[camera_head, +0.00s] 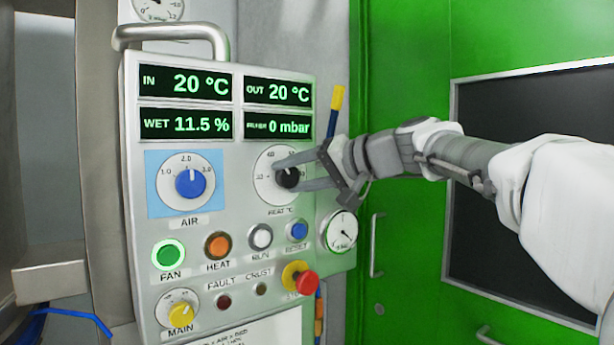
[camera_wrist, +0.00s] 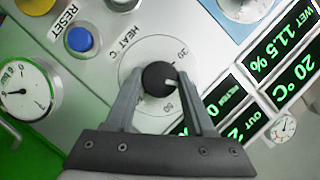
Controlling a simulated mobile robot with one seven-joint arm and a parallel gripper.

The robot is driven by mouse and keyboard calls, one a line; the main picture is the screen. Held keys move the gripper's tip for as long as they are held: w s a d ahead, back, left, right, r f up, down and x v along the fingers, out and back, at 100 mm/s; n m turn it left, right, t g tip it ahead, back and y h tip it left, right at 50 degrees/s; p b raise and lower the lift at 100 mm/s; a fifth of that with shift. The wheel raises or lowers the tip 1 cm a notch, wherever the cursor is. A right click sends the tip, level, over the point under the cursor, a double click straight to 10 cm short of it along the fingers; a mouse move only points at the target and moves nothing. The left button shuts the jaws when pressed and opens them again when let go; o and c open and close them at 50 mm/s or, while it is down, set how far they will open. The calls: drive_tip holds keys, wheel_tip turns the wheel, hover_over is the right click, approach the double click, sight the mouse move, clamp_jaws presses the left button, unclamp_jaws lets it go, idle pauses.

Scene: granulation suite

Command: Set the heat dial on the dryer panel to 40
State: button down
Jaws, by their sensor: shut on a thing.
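The heat dial is a black knob (camera_head: 288,178) on a round white scale, right of the blue air dial on the dryer panel (camera_head: 228,222). My gripper (camera_head: 287,174) reaches in from the right and is shut on this knob. In the wrist view the gripper's two fingers (camera_wrist: 161,80) press on opposite sides of the black knob (camera_wrist: 157,76). Its white pointer line faces right in that view, between two printed numbers. The fingers hide part of the scale, and the exact setting cannot be read.
The blue air dial (camera_head: 189,183) is on the left. Below are a lit green FAN button (camera_head: 169,254), an orange HEAT button (camera_head: 217,245) and a red emergency knob (camera_head: 304,282). A round gauge (camera_head: 342,231) sits at the panel's right edge. The IN display (camera_head: 187,84) reads 20 °C.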

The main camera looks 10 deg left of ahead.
drive_tip(key=shift+c, duration=1.3)
unclamp_jaws()
drive_tip(key=p+v, duration=0.1)
drive_tip(key=v, duration=1.6)
drive_tip(key=shift+d, duration=0.2)
drive_tip(key=s+d+f+m+h, duration=0.1)
drive_tip(key=s+d+f+h, duration=0.5)
drive_tip(key=f, duration=0.5)
drive_tip(key=s+d+f+m+h, duration=0.1)
drive_tip(key=s+d+f+h, duration=0.25)
drive_tip(key=s+f, duration=0.65)
drive_tip(key=s+d+f+m+h, duration=0.1)
drive_tip(key=s+d+f+h, duration=0.45)
drive_tip(key=f, duration=0.75)
wheel_tip(320, 180, up, 17)
drive_tip(key=w+y+p, duration=0.1)
drive_tip(key=p, duration=1.5)
drive_tip(key=shift+d+p, duration=0.25)
drive_tip(key=shift+p, duration=0.15)
